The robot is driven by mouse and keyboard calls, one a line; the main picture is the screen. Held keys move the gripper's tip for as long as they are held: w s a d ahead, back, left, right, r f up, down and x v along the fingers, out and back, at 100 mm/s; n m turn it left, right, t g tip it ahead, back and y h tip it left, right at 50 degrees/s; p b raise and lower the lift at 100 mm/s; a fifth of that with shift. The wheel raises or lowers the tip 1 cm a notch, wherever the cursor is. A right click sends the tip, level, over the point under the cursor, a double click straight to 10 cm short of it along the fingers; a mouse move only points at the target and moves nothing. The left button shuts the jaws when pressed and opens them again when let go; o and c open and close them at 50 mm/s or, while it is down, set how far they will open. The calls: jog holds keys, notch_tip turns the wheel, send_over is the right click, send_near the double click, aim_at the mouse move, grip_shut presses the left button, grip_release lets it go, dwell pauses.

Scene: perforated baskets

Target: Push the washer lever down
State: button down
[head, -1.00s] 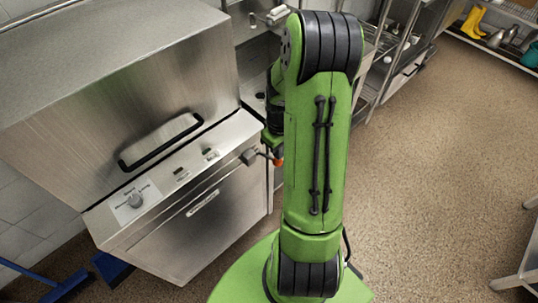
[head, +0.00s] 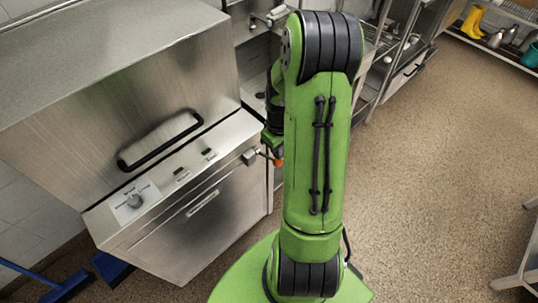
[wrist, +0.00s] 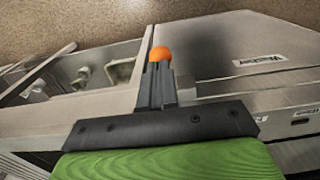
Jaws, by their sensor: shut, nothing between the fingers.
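The steel washer stands at the left in the head view, with a tall hood (head: 130,95) above a sloped control panel. A long black bar handle (head: 160,142) is fixed to the hood's front; I take it for the lever. In the head view my gripper (head: 277,161) is mostly hidden behind my arm, beside the panel's right end, to the right of the handle and apart from it. In the wrist view its orange-tipped fingers (wrist: 160,54) are together and empty, with the washer's labelled steel surface (wrist: 258,63) to their right.
Steel shelving (head: 400,55) stands behind. A blue broom (head: 65,285) lies at lower left. Brown floor (head: 440,150) is open to the right.

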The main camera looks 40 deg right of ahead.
aim_at(279, 162)
jog(key=shift+s+f+b, duration=0.15)
jog(key=shift+f+b, duration=3.45)
jog(key=shift+f, duration=0.65)
jog(key=shift+r, duration=0.25)
notch_tip(279, 162, up, 12)
jog(key=p, duration=1)
